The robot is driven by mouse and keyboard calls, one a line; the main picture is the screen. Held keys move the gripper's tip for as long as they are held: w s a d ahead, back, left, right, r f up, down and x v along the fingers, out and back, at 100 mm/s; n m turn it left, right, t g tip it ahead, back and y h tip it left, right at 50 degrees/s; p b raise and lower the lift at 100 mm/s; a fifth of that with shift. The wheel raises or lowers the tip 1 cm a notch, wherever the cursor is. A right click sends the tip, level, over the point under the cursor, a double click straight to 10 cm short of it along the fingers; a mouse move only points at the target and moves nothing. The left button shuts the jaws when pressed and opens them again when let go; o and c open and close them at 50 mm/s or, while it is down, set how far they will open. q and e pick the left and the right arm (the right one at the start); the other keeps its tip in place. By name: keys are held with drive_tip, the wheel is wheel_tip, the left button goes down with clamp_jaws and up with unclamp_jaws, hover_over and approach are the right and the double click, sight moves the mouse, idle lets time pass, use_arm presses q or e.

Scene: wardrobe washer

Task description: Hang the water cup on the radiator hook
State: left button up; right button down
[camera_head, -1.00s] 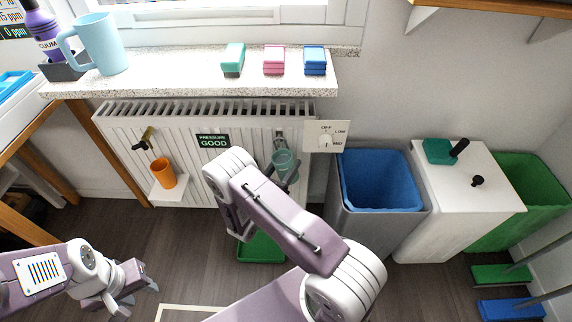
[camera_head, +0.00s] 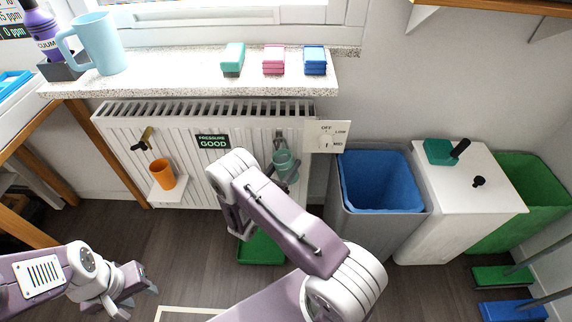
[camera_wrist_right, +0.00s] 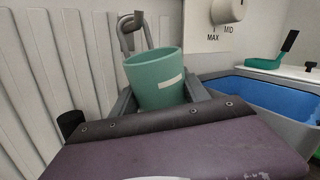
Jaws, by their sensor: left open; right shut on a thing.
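A teal cup (camera_head: 286,166) is held upright in front of the right part of the radiator; it also shows in the right wrist view (camera_wrist_right: 157,80). My right gripper (camera_head: 277,172) is shut on it, with a finger on each side in the wrist view. A grey metal hook (camera_wrist_right: 134,31) is just behind and above the cup's rim. The cup's handle is not clearly visible, so I cannot tell whether it touches the hook. My left gripper (camera_head: 130,299) is open and empty, low at the left, over the floor.
The white radiator (camera_head: 190,180) carries a brass valve (camera_head: 143,140) and a small shelf with an orange cup (camera_head: 162,174). A dial panel (camera_head: 326,136) is right of the hook. A blue-lined bin (camera_head: 380,182) stands further right. A speckled sill (camera_head: 190,82) overhangs above.

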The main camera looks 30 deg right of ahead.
drive_tip(key=shift+f, duration=0.15)
idle(0.5)
drive_tip(key=shift+c, duration=2.3)
unclamp_jaws()
drive_tip(key=p+v, duration=0.2)
drive_tip(key=v, duration=0.6)
drive_tip(key=shift+s+a, duration=0.15)
drive_tip(key=shift+a, duration=0.05)
drive_tip(key=shift+s+a, duration=0.2)
drive_tip(key=shift+a, duration=0.1)
